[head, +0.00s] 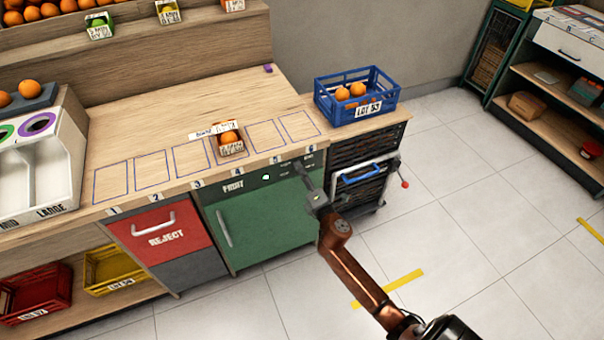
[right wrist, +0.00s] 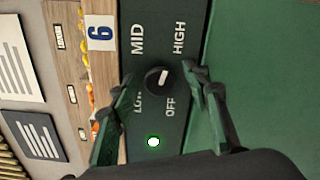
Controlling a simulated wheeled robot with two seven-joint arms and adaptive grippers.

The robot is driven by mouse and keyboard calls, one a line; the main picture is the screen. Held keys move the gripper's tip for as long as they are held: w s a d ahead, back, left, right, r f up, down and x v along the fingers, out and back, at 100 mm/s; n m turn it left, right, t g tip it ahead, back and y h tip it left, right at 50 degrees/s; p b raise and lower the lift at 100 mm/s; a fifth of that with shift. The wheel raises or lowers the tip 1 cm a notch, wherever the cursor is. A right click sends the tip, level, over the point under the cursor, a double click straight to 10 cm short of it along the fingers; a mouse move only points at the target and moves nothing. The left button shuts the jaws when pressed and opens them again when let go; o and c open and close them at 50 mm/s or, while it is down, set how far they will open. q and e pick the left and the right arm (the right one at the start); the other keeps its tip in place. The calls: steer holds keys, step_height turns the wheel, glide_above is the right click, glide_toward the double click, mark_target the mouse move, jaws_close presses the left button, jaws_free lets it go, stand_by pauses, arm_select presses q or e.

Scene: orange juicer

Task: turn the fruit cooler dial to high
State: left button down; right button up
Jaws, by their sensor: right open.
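The green fruit cooler (head: 270,226) stands under the counter, with a dark control strip on top of its front. Its black dial (right wrist: 157,80) shows in the right wrist view, among the labels MID, HIGH, LOW and OFF. The dial's short white mark slants toward the picture's upper right, on the HIGH side; its exact setting is hard to tell. My right gripper (head: 303,179) is at the strip's right part. In the right wrist view its open fingers (right wrist: 158,72) stand on either side of the dial, with gaps visible. The left gripper is out of view.
The counter (head: 190,110) above holds a small box of oranges (head: 230,143). A blue crate (head: 356,95) sits at right, above a cabinet with a blue handle. The red REJECT bin (head: 160,235) is left of the cooler.

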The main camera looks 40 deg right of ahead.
steer(key=v, duration=1.2)
steer(key=shift+f, duration=0.1)
